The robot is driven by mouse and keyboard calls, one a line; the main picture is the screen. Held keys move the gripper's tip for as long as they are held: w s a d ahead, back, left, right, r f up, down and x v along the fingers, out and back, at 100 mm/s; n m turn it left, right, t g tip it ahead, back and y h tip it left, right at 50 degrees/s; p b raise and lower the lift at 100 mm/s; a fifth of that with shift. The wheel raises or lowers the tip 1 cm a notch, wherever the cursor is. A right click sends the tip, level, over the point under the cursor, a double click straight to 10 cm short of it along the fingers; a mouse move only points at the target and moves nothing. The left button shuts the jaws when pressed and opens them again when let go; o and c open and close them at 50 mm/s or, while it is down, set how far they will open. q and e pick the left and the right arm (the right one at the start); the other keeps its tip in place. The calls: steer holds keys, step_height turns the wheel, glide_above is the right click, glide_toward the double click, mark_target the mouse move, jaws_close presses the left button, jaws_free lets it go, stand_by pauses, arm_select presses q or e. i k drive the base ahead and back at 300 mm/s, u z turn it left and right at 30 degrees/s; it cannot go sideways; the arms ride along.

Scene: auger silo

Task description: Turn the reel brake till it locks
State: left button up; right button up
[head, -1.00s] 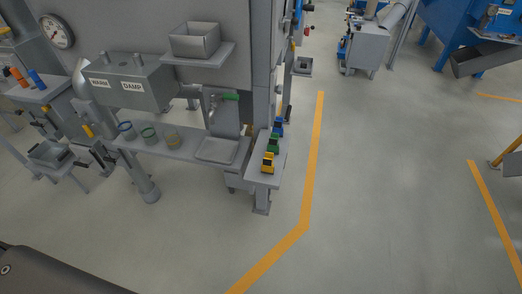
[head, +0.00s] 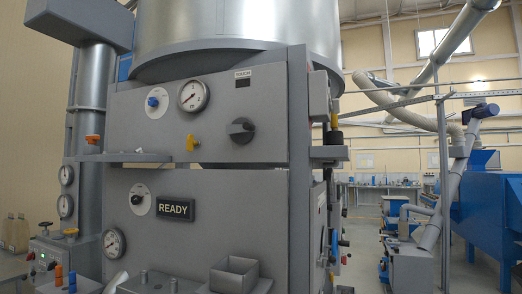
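No reel, and nothing I can be sure is the reel brake, shows in the head view. The grey machine's upper panel (head: 130,122) carries a large dark rotary knob (head: 241,130) under a small label (head: 243,73) too small to read surely. A blue knob on a round white plate (head: 157,102) sits at the panel's left. A yellow valve handle (head: 191,143) is at its lower edge. Neither of my grippers is in view.
A dial gauge (head: 194,96) is on the upper panel. A grey open box (head: 234,274) stands below. Blue machinery (head: 490,205) stands at the right.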

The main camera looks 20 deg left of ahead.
mark_target(190, 142)
steer(key=u, duration=1.25)
